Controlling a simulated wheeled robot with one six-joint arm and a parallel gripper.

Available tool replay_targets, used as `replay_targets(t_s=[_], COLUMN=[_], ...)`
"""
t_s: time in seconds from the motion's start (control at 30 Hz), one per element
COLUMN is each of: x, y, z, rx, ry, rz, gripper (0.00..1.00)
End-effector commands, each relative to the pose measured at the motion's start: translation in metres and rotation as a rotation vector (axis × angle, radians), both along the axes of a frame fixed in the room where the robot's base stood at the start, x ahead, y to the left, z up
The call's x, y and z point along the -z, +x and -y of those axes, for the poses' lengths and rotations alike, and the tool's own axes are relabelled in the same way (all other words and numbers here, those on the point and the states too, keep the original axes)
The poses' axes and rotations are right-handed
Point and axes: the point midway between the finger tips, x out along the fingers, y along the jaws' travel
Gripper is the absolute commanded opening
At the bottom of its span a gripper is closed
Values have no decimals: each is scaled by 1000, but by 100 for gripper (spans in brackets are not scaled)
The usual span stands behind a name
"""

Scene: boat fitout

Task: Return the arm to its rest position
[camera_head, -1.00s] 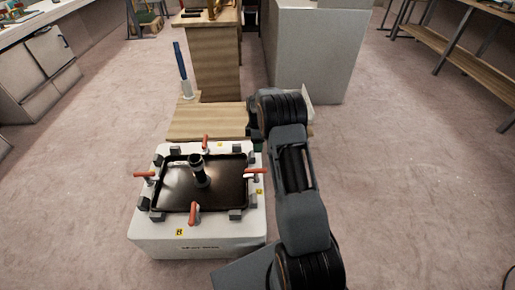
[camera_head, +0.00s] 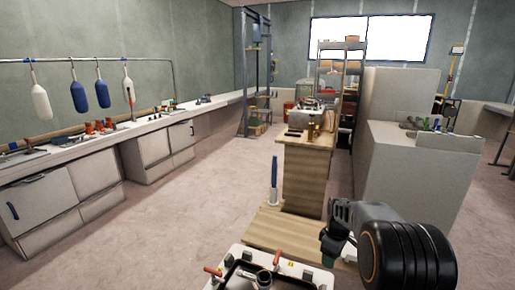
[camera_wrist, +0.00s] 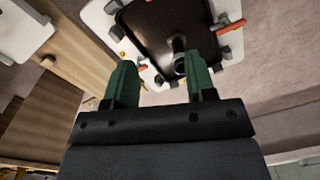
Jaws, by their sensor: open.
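My arm shows at the lower right of the head view, with a large black joint in front. My gripper (camera_head: 328,258) hangs at its left end, partly hidden. In the wrist view my gripper (camera_wrist: 160,82) is open, its two green fingers wide apart with nothing held between them. Beyond the fingertips is a white box (camera_wrist: 98,18) with a dark panel (camera_wrist: 150,30) on top. A dark upright tube stands on the panel. In the head view the white box (camera_head: 232,262) is cut off by the bottom edge, left of my gripper.
A wooden step (camera_head: 262,232) lies behind the white box, below a wooden cabinet (camera_head: 303,175). A grey block (camera_head: 415,170) stands behind my arm. A long counter (camera_head: 95,140) runs along the left wall. The floor (camera_head: 165,225) between counter and step is clear.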

Motion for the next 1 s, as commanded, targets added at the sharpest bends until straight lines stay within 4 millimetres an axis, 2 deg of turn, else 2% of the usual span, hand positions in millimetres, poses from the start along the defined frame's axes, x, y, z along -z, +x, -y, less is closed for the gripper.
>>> replay_targets(t_s=[0.03, 0.1, 0.2, 0.3, 0.4, 0.53, 0.7, 0.83, 1.0], x=[-56, -100, -156, -204, -241, -272, -293, -298, -298], y=[-15, -35, -67, -101, -133, -168, -199, -211, -213], z=[-10, -22, -38, -51, -62, -72, -79, -81, -82], rx=[55, 146, 276, 403, 519, 649, 767, 816, 826], ry=[-9, -15, -17, -7, 10, 39, 73, 90, 93], rz=[30, 68, 121, 172, 218, 266, 305, 319, 322], gripper=[50, 50, 50, 50, 50, 50, 50, 50, 50])
